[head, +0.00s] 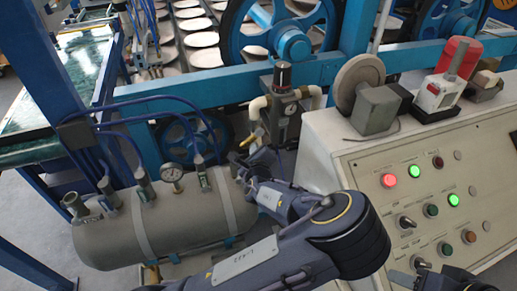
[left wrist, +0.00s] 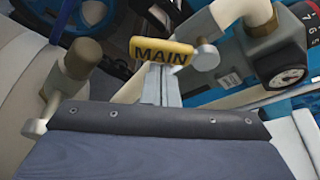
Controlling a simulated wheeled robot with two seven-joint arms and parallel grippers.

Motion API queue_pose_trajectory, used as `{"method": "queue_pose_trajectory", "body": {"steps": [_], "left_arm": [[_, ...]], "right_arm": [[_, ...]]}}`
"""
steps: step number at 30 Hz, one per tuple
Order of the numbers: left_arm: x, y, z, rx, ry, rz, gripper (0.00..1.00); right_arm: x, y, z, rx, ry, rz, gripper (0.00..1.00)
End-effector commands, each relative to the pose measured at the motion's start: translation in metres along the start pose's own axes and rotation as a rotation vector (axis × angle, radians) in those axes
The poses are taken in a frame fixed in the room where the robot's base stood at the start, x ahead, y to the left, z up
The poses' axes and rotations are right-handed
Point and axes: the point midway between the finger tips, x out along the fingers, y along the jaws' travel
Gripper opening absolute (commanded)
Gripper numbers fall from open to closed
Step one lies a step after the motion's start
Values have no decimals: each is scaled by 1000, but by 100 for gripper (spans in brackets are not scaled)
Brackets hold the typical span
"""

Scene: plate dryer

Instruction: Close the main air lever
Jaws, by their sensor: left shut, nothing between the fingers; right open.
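The main air lever has a yellow handle marked MAIN (left wrist: 162,51), seen in the left wrist view just beyond the fingertips. In the head view the small yellow lever (head: 248,140) is beside the white pipe and the regulator. My left gripper (head: 242,168) is shut and empty, just below the lever in the head view. In the left wrist view its closed fingers (left wrist: 162,84) point at the handle's middle. I cannot tell whether they touch it. My right gripper does not show; only a dark part, apparently my right arm, shows at the bottom right.
A grey air tank (head: 182,222) with a gauge and blue hoses lies left of my gripper. The regulator (head: 285,105) stands behind the lever, its gauge (left wrist: 288,77) close by. A control panel (head: 340,150) with lit buttons is at the right. Blue framework stands behind.

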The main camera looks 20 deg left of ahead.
Motion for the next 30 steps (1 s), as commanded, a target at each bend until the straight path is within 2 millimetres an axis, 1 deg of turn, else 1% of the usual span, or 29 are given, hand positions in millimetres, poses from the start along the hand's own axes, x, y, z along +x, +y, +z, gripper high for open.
{"method": "queue_pose_trajectory", "body": {"steps": [2,11,21,30], "left_arm": [[-1,1,4,3,-2,1,0],[-5,0,15,242,-3,81,0],[-8,0,23,238,-2,83,0],[-9,-1,26,237,-1,84,0]], "right_arm": [[-1,0,-1,0,0,0,44],[-6,-3,-3,0,0,0,44],[-4,-2,-2,0,0,0,44],[-3,-1,-1,0,0,0,44]]}}
